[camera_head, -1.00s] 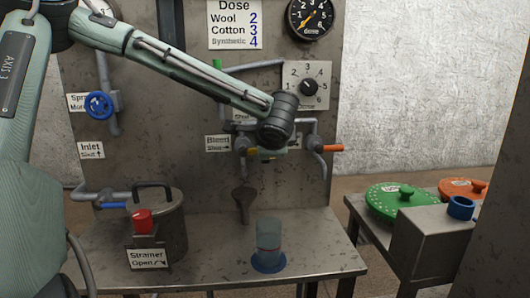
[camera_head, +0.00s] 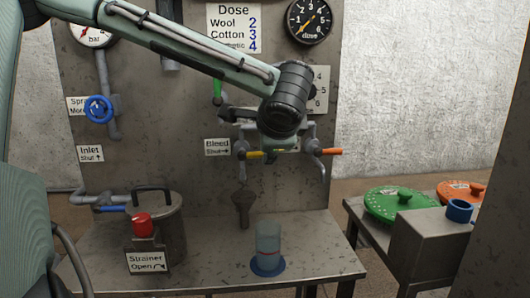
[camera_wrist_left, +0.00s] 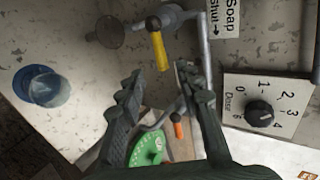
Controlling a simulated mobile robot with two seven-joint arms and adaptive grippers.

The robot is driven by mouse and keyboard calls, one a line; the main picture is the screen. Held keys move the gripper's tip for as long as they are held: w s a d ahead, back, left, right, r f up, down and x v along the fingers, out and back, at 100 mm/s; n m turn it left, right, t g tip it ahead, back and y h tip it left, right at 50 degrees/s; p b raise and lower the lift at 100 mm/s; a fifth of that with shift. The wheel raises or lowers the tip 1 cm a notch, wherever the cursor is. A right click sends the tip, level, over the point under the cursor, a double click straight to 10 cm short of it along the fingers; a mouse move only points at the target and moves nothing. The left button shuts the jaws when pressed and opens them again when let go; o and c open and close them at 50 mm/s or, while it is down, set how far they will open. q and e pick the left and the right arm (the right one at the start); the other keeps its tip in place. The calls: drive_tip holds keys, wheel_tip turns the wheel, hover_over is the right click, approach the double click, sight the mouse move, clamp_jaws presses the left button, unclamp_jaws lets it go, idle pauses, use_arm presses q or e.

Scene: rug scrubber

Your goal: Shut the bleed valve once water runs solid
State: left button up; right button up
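The bleed valve's yellow handle (camera_head: 254,154) sits beside the "Bleed Shut" label (camera_head: 217,147) on the grey panel and lies roughly level. The yellow handle (camera_wrist_left: 160,50) also shows in the left wrist view. My left gripper (camera_wrist_left: 160,72) is open, with the handle's tip between or just beyond its fingertips; contact cannot be told. In the head view my wrist hides most of this gripper. A dark funnel (camera_head: 243,203) is below the valve. A clear cup (camera_head: 268,240) stands on a blue dish (camera_head: 268,266) on the bench. No running water can be made out. My right gripper is not in view.
An orange-handled valve (camera_head: 328,151) is just right of the bleed valve. A dose knob (camera_wrist_left: 259,113) is close to the fingers. A strainer pot (camera_head: 165,225) with a red knob (camera_head: 142,223) stands at left. Green (camera_head: 395,203) and orange lids are on the right table.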

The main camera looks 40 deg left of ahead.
use_arm(q)
drive_tip(key=shift+v, duration=1.65)
drive_tip(key=p+v, duration=0.3)
drive_tip(key=v, duration=0.6)
